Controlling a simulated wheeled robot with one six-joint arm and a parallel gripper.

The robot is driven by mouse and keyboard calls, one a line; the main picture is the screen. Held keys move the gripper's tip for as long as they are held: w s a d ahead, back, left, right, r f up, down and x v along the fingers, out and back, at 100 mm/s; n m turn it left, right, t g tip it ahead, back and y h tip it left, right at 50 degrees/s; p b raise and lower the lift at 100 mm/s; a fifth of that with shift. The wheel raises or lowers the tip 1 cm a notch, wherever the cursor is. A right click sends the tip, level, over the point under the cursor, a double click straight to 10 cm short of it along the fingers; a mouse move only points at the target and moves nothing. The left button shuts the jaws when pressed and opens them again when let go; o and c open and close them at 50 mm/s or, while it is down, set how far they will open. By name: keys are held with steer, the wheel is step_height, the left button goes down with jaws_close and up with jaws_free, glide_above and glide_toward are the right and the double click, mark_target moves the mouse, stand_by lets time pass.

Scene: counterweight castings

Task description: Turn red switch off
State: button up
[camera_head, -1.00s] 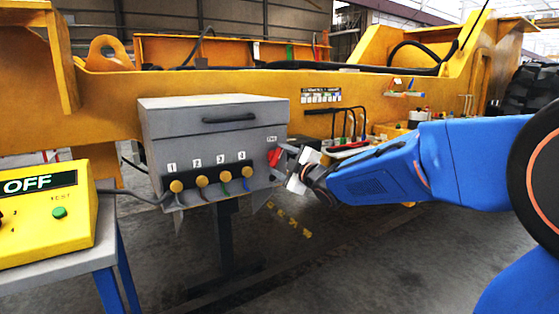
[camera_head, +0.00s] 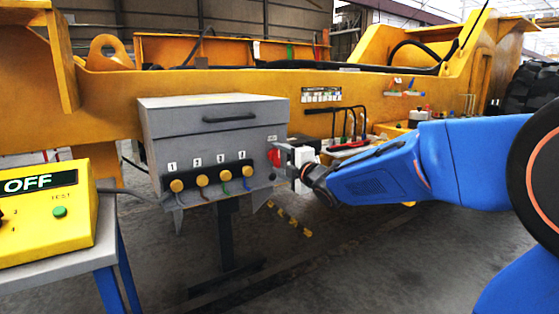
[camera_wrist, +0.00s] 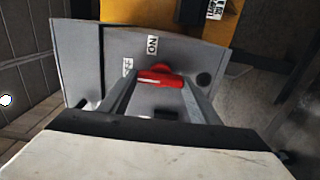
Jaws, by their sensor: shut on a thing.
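The red switch (camera_head: 274,157) is on the right side of the grey box (camera_head: 215,135). It also shows in the wrist view as a red handle (camera_wrist: 161,79), lying across the picture on the box's side face (camera_wrist: 205,62). My gripper (camera_head: 281,157) reaches in from the right and is shut on the red switch. In the wrist view its two fingers (camera_wrist: 160,88) stand at either end of the handle. A small label reading "ON" (camera_wrist: 152,46) sits above the handle. Part of the switch is hidden by the fingers in the head view.
A yellow box (camera_head: 45,212) with an "OFF" display and green button stands on a table at the left. Several yellow-capped plugs (camera_head: 201,180) with cables line the grey box's front. A yellow steel beam (camera_head: 210,85) runs behind. Open floor lies below.

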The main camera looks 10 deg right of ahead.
steer(key=shift+f, duration=0.1)
steer(key=o, duration=1)
steer(key=shift+o, duration=0.2)
steer(key=v, duration=1.7)
steer(key=shift+s, duration=0.2)
